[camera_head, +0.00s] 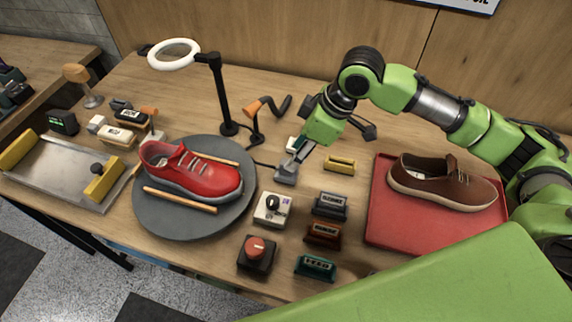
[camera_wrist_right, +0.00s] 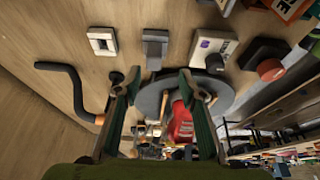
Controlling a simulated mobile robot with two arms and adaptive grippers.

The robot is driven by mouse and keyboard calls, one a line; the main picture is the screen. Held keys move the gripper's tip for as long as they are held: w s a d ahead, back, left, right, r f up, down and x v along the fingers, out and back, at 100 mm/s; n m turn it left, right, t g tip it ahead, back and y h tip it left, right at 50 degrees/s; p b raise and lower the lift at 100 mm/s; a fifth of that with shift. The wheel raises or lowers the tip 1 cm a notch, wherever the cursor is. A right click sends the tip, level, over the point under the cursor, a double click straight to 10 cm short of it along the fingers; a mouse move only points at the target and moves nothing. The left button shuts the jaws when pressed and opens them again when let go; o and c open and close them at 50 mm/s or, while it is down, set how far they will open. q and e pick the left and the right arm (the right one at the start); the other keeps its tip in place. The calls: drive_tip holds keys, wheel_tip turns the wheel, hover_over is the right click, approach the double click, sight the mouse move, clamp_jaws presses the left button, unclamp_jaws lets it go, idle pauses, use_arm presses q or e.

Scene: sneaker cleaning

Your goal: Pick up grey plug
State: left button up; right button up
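The grey plug (camera_head: 286,173) lies on the wooden table just right of the round grey turntable, with a dark cable running from it. In the right wrist view the grey plug (camera_wrist_right: 155,48) shows just beyond and between the fingertips. My right gripper (camera_head: 303,152) reaches down beside the plug from behind and to its right. In its wrist view the right gripper (camera_wrist_right: 152,82) has its fingers apart with nothing held between them. Whether a finger touches the plug cannot be told. My left gripper is not in view.
A red sneaker (camera_head: 195,172) sits on wooden rods on the turntable (camera_head: 170,220). A white switch box (camera_head: 272,208), a red-knob box (camera_head: 257,254) and labelled blocks stand in front. A white socket (camera_wrist_right: 102,41) is beside the plug. A brown shoe (camera_head: 440,183) rests on a red tray (camera_head: 400,225).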

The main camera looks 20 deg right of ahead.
drive_tip(key=x, duration=0.2)
drive_tip(key=shift+w+a+f, duration=0.15)
drive_tip(key=shift+w+f, duration=0.15)
drive_tip(key=shift+w, duration=0.05)
drive_tip(key=shift+w+f, duration=0.1)
drive_tip(key=shift+f, duration=0.2)
drive_tip(key=x, duration=0.1)
drive_tip(key=p+x, duration=0.1)
drive_tip(key=x, duration=0.1)
drive_tip(key=shift+w+f, duration=0.2)
drive_tip(key=shift+f, duration=0.15)
drive_tip(key=shift+w+f, duration=0.15)
drive_tip(key=shift+f, duration=0.25)
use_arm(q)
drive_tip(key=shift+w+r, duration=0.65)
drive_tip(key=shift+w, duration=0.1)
use_arm(e)
clamp_jaws()
